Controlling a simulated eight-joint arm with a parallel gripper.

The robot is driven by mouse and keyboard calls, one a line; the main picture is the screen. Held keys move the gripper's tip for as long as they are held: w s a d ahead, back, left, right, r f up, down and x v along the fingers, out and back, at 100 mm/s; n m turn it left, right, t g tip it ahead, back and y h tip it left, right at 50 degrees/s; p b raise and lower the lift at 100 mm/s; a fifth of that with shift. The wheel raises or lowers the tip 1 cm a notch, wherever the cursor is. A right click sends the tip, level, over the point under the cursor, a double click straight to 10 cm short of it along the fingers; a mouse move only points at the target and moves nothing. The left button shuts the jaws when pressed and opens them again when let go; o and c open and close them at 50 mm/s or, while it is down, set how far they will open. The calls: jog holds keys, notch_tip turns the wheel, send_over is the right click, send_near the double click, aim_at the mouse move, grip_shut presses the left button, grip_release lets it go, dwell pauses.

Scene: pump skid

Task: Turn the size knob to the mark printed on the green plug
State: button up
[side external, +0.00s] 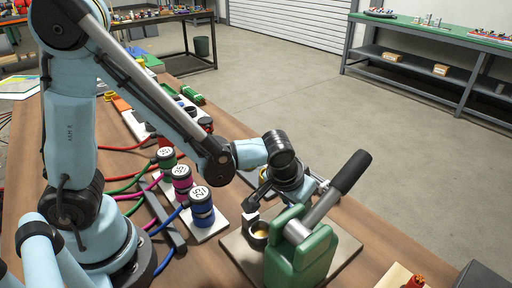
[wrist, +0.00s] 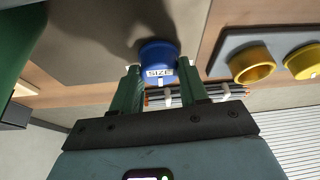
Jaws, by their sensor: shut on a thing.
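The blue size knob (wrist: 158,52) sits between my gripper's two green fingers in the wrist view, its white SIZE label facing the camera. My gripper (wrist: 159,76) is shut on it. In the side view my gripper (side external: 254,203) is low beside the green press, and I cannot make out the knob there. The green plug (side external: 165,157) stands upright on a white strip left of my arm's end, with a white printed cap. I cannot read its mark surely.
A magenta plug (side external: 182,183) and a blue plug (side external: 202,208) stand near the green one, with cables attached. A green press (side external: 300,252) with a black-handled lever (side external: 349,172) stands close right of my gripper.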

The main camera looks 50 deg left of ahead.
jog(key=shift+d+n+g+y, duration=0.15)
jog(key=shift+n+y, duration=0.25)
jog(key=shift+n, duration=0.75)
jog(key=shift+a+n+g+y, duration=0.15)
jog(key=shift+n+y, duration=0.25)
jog(key=shift+n, duration=0.75)
jog(key=shift+d, duration=0.1)
jog(key=o, duration=1.1)
jog(key=shift+c, duration=0.2)
jog(key=v, duration=1.2)
jog(key=shift+w+d, duration=0.1)
